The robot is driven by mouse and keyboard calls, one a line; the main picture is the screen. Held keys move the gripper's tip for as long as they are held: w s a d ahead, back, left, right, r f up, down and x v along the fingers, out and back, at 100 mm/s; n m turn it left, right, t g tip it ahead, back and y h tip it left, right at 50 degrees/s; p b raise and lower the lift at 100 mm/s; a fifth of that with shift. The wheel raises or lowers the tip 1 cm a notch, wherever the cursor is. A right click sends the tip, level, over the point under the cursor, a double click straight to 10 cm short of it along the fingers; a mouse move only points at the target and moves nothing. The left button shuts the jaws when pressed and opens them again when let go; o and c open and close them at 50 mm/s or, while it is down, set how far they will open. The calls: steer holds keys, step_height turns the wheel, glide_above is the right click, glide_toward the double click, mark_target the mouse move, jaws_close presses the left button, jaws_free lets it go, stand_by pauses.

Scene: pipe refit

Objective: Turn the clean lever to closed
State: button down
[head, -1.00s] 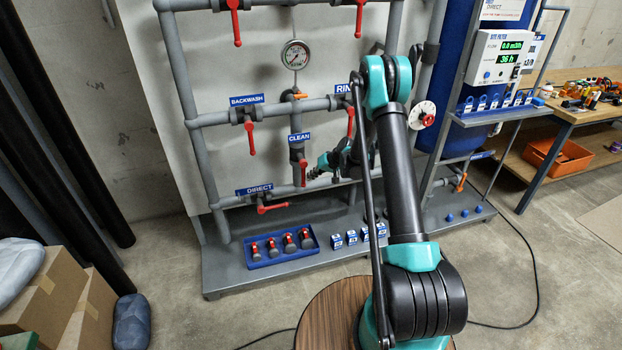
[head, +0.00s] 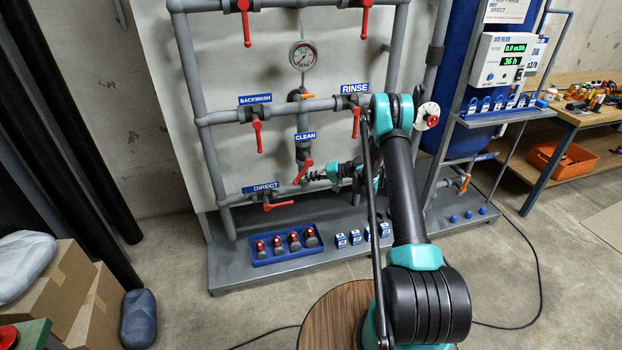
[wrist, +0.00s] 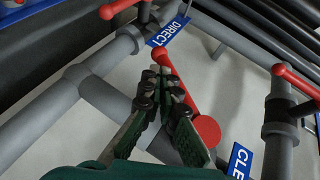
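The clean lever (head: 303,170) is a red lever on the grey vertical pipe under the CLEAN label (head: 305,136). It slants, with its free end down and to the left of its hub. In the wrist view the clean lever (wrist: 186,97) runs just beside my right-hand fingertip. My gripper (head: 308,176) is at the lever from the right in the head view. In the wrist view the fingertips of my gripper (wrist: 162,84) are together, with nothing seen between them. They look to be touching the lever's side, but the contact is partly hidden.
The direct lever (head: 278,206) lies nearly level at lower left, near the DIRECT label (head: 262,187). The backwash lever (head: 257,136) and rinse lever (head: 355,121) hang down above. A blue tray (head: 258,261) with several red-topped parts sits on the base below.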

steer(key=shift+s+a+r, duration=0.2)
steer(key=shift+a+r, duration=0.25)
steer(key=shift+a, duration=0.2)
steer(key=shift+s+a+r, duration=0.2)
steer(key=shift+a+r, duration=0.2)
steer(key=shift+a, duration=0.25)
steer(key=shift+s+a+r, duration=0.2)
steer(key=shift+a+r, duration=0.25)
steer(key=shift+a, duration=0.2)
steer(key=shift+a+r, duration=0.1)
steer(key=shift+r, duration=0.1)
stand_by(0.4)
steer(key=shift+f, duration=0.1)
steer(key=f, duration=0.1)
steer(key=d+f, duration=0.2)
steer(key=f, duration=0.1)
steer(key=shift+s+d, duration=0.1)
steer(key=shift+s, duration=0.2)
steer(key=s+d+f, duration=0.1)
steer(key=s+d, duration=0.1)
steer(key=d, duration=0.6)
steer(key=shift+d, duration=0.35)
steer(key=shift+f, duration=0.1)
